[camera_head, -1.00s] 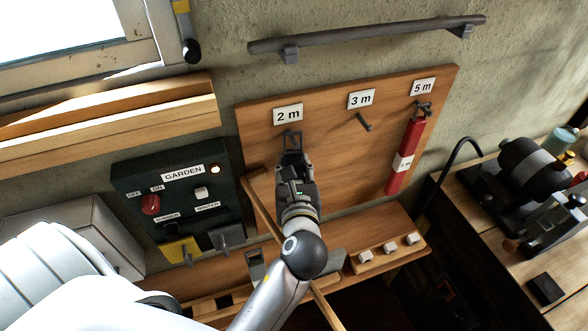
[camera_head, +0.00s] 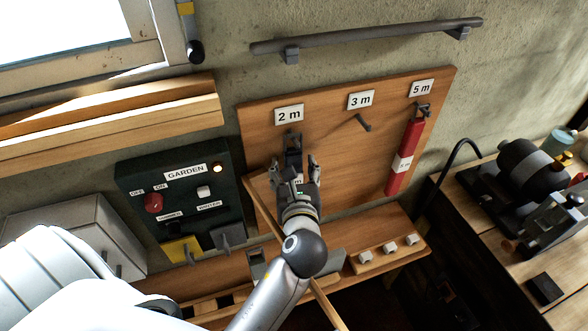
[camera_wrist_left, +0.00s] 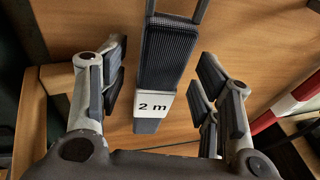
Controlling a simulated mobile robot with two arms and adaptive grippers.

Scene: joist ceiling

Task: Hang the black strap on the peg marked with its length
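The black strap (camera_head: 293,152) hangs at the peg (camera_head: 289,133) under the "2 m" sign (camera_head: 289,114) on the wooden board. In the left wrist view the strap (camera_wrist_left: 165,55) is ribbed, with a white "2 m" label (camera_wrist_left: 153,105) near its lower end and a thin loop at its top. My left gripper (camera_head: 294,168) is open, its fingers on either side of the strap and apart from it. The gripper partly hides the strap's lower part in the head view. The wrist view cuts off the peg. My right gripper is not in view.
The "3 m" peg (camera_head: 362,123) is empty. A red strap (camera_head: 405,158) hangs on the "5 m" peg. A green GARDEN switch panel (camera_head: 180,195) is at the left, a shelf (camera_head: 405,262) below, and a grey rail (camera_head: 370,34) above.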

